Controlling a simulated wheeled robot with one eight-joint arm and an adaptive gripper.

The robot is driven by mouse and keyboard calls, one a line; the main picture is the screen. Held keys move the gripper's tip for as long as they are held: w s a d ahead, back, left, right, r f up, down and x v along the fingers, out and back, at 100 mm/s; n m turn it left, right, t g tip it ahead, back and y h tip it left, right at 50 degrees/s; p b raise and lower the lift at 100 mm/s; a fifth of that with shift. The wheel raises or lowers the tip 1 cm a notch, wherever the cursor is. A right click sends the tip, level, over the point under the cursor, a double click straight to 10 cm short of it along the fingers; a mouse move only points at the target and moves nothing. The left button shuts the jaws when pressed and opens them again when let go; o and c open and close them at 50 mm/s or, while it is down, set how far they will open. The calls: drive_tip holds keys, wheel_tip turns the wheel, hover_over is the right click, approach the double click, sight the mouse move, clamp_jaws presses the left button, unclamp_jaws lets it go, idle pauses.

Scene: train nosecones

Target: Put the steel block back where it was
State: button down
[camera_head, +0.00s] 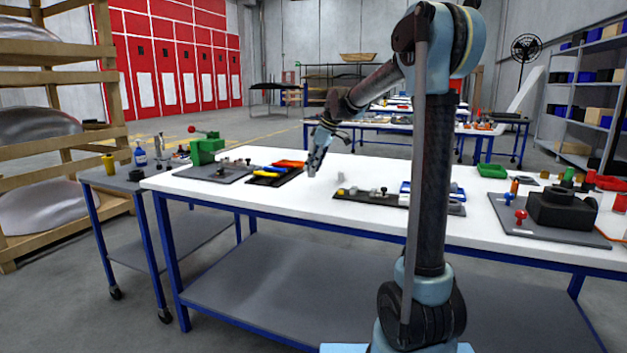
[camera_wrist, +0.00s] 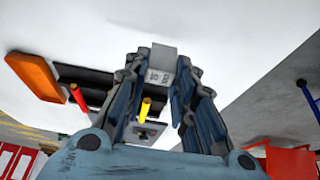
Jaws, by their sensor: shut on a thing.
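My gripper (camera_head: 317,158) is over the white table (camera_head: 240,195), left of the table's middle in the head view. In the wrist view my gripper (camera_wrist: 160,85) is shut on a small grey steel block (camera_wrist: 161,62), which sits between the fingertips with faint markings on its near face. In the head view the held steel block (camera_head: 311,172) shows as a small pale shape at the fingertips, close to the tabletop. I cannot tell whether it touches the table. A small light grey piece (camera_head: 339,177) stands on the table just right of the gripper.
A dark tray (camera_head: 262,181) with red, yellow and blue handled items lies left of the gripper, beside an orange tray (camera_wrist: 34,76). A black strip (camera_head: 365,197) with several small metal parts lies to the right. A green vise (camera_head: 206,149) stands further left.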

drive_tip(key=shift+f, duration=2.25)
drive_tip(key=c, duration=1.3)
unclamp_jaws()
drive_tip(key=shift+f, duration=0.1)
drive_tip(key=v, duration=1.2)
drive_tip(key=shift+a, duration=0.1)
